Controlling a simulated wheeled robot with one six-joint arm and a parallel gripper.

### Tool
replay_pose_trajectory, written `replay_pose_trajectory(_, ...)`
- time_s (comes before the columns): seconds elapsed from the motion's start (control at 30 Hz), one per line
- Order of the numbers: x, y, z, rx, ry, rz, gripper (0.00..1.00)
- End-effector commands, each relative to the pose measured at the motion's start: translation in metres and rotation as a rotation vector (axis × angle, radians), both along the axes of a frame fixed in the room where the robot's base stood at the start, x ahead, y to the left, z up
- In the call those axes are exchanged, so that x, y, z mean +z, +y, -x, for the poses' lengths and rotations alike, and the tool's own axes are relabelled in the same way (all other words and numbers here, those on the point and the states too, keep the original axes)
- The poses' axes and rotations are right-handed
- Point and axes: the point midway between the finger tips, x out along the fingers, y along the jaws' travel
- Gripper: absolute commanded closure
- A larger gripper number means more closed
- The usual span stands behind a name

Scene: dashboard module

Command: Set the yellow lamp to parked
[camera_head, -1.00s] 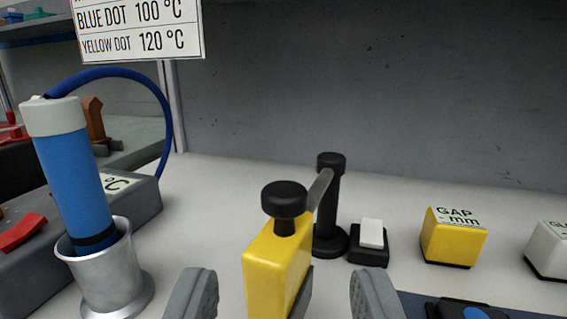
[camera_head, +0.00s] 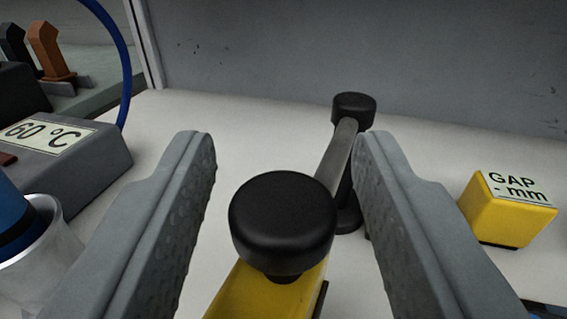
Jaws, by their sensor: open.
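The yellow lamp has a yellow body (camera_head: 262,291) at the bottom centre, with a round black knob (camera_head: 282,222) on top. A grey metal arm (camera_head: 338,158) runs from behind the knob to a black post (camera_head: 352,108) standing at the back. My gripper (camera_head: 283,150) is open, with one grey finger on each side of the knob. I see no contact between the fingers and the knob. The lower part of the yellow body is out of frame, and the right finger hides part of the post's surroundings.
A yellow block (camera_head: 505,212) marked GAP mm stands at the right. At the left are a grey box (camera_head: 75,160) reading 60 °C and a metal cup (camera_head: 45,245) holding a blue tool. A grey wall (camera_head: 400,50) closes off the back. White surface between post and box is clear.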

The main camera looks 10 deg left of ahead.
Motion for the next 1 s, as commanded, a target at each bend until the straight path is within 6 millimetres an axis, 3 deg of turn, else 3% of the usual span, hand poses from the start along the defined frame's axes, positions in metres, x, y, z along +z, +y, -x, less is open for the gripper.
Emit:
replay_pose_trajectory(0.07,0.0,0.0,0.0,0.0,0.0,0.0,0.57)
replay_pose_trajectory(0.3,0.0,0.0,0.0,0.0,0.0,0.0,1.0)
replay_pose_trajectory(1.0,0.001,0.015,-0.002,-0.093,-0.001,-0.003,1.0)
